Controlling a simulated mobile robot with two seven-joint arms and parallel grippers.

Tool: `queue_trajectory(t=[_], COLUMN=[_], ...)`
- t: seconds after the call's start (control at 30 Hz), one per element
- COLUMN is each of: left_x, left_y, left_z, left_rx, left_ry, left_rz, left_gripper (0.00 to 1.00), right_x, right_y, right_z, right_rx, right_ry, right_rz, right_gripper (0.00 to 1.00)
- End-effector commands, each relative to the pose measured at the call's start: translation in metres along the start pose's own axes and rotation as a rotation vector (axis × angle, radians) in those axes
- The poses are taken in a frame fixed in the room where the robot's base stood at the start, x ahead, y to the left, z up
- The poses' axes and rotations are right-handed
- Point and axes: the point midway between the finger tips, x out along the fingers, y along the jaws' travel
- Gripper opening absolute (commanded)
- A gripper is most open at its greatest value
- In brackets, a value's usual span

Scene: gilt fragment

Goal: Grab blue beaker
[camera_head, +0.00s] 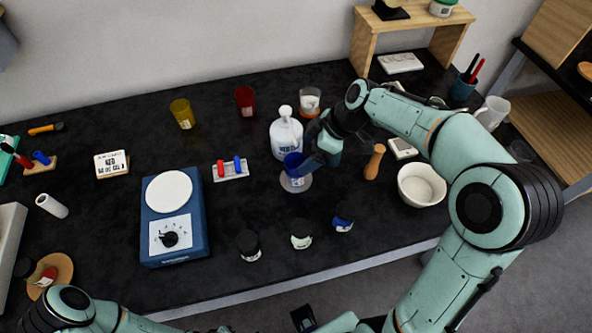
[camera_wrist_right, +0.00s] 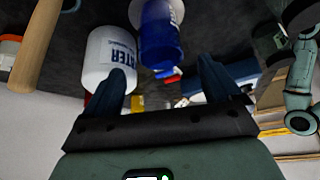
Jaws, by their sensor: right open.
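The blue beaker (camera_head: 292,163) stands on a pale round base (camera_head: 296,184) near the middle of the black table. My right gripper (camera_head: 309,162) is just to its right, very close to it; contact is hard to tell. In the right wrist view the blue beaker (camera_wrist_right: 160,38) lies just beyond the space between the two open fingers (camera_wrist_right: 160,82), and nothing is between the fingers.
A white water bottle (camera_head: 286,135) stands right behind the beaker; it is also close in the wrist view (camera_wrist_right: 108,55). Small dark jars (camera_head: 248,243) stand in front. A wooden pestle (camera_head: 374,162) and white bowl (camera_head: 421,186) are right, a blue hotplate (camera_head: 157,246) left.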

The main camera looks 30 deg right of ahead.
Motion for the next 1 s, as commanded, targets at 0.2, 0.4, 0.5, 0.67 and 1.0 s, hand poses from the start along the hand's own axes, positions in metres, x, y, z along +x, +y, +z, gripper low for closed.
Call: queue_trajectory(t=[0.2, 0.4, 0.5, 0.67, 1.0], left_x=[-0.003, -0.003, -0.003, -0.003, -0.003], left_y=[0.002, 0.002, 0.002, 0.002, 0.002], left_z=[-0.001, -0.001, -0.001, -0.001, -0.001], left_rx=[0.001, 0.001, 0.001, 0.001, 0.001], left_ry=[0.002, 0.002, 0.002, 0.002, 0.002], left_rz=[0.001, 0.001, 0.001, 0.001, 0.001], left_gripper=[0.00, 0.00, 0.00, 0.00, 0.00], right_x=[0.032, 0.038, 0.038, 0.038, 0.037], right_y=[-0.003, -0.002, -0.002, -0.002, -0.002], right_z=[-0.002, -0.002, -0.002, -0.002, -0.002], right_rx=[0.000, 0.000, 0.000, 0.000, 0.000], right_ry=[-0.001, 0.000, 0.000, 0.000, 0.000], right_rz=[-0.004, 0.000, 0.000, -0.001, 0.000], right_gripper=[0.91, 0.91, 0.91, 0.45, 0.12])
